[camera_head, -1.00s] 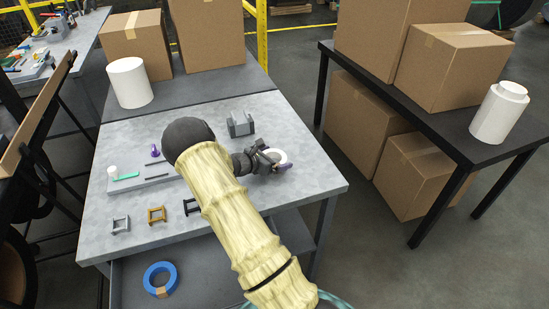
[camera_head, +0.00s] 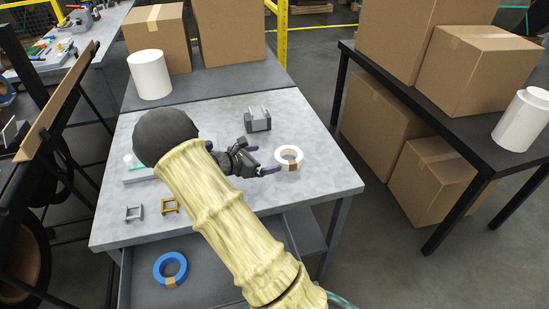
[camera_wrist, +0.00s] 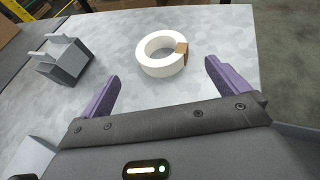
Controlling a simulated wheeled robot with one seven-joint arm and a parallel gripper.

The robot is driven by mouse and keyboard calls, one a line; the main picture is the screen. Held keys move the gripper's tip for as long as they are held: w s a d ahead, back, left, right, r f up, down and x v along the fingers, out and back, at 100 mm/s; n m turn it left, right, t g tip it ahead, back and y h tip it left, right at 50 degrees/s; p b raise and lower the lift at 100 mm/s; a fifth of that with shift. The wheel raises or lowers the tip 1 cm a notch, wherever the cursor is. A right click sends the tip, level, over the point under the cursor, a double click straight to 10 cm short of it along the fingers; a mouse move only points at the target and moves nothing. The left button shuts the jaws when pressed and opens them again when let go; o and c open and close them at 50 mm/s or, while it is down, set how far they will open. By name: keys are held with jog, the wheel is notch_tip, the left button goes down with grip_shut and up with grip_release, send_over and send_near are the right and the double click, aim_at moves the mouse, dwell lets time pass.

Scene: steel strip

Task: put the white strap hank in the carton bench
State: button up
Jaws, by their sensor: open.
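The white strap hank (camera_head: 289,152) is a white ring with a brown band on its near side. It lies flat on the grey worktable, right of the middle. It also shows in the wrist view (camera_wrist: 156,64). My gripper (camera_head: 262,158) is open and empty, just left of the hank and facing it. Its purple fingers (camera_wrist: 163,74) spread wider than the hank, which lies ahead of them, apart. A black bench (camera_head: 478,152) at the right bears cartons and a white jar. A darker grey surface (camera_head: 215,82) behind the worktable also bears cartons and a white cylinder.
A grey slotted block (camera_head: 258,124) stands behind the hank, left in the wrist view. Small grey (camera_head: 133,213) and brown (camera_head: 170,206) frames sit at the front left. A blue ring (camera_head: 170,268) lies on the lower shelf. A floor gap separates the worktable from the black bench.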

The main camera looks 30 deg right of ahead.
jog(key=v, duration=0.4)
jog(key=shift+a+r, duration=0.1)
jog(key=shift+a, duration=0.1)
jog(key=shift+s, duration=0.1)
dwell(0.6)
jog(key=shift+s+m, duration=0.3)
jog(key=shift+s, duration=0.05)
jog(key=s+a+r+m+y+p, duration=0.2)
jog(key=s+a+r+m+y, duration=0.2)
jog(key=s+m, duration=0.5)
jog(key=s+a+r+m+y+p, duration=0.1)
jog(key=s+a+r+m+y, duration=0.3)
jog(key=s+a+m+y, duration=0.5)
jog(key=s+m, duration=0.1)
jog(key=s, duration=0.1)
jog(key=shift+s+t+p, duration=0.4)
jog(key=shift+r, duration=0.15)
